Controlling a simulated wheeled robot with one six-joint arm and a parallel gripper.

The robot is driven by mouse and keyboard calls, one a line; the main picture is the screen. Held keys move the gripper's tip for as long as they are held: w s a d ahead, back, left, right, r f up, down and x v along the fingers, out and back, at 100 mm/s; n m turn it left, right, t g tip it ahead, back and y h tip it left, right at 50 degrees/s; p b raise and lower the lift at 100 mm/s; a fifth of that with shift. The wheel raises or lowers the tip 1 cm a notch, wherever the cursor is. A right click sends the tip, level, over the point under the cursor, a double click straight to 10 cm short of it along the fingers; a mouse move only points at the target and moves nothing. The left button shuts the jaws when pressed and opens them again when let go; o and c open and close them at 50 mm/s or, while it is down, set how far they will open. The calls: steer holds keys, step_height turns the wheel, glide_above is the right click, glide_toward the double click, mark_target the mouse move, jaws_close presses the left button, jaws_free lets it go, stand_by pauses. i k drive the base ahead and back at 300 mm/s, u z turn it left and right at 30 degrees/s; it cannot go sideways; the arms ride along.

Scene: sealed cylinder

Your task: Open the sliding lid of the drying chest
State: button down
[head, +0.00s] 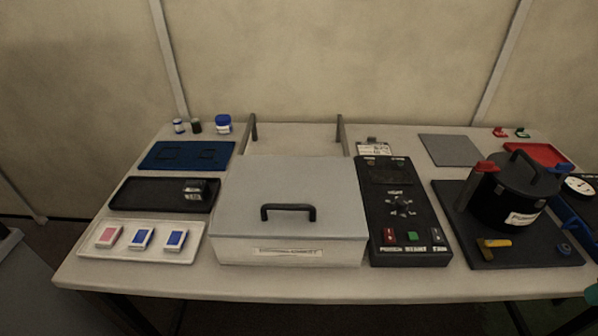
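The drying chest (238,250) is a light grey box at the front middle of the table, with a paper label on its front. Its lid (290,180) is a flat light grey plate with a black handle (288,208) near the front edge. The lid lies over the top of the chest, and no opening shows. Two rails (340,135) stick out behind the chest toward the back of the table. My gripper is not in view.
A black control panel (405,205) stands close right of the chest. A black pot (512,195) is farther right. On the left are a white tray (186,255) with small boxes, a black tray (140,194) and a blue mat (165,154). The table between the rails is clear.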

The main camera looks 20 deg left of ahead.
mark_target(278, 197)
steer(key=z, duration=1.7)
steer(key=k, duration=0.3)
steer(key=u, duration=1.75)
steer(key=i, duration=0.5)
steer(key=u, duration=0.05)
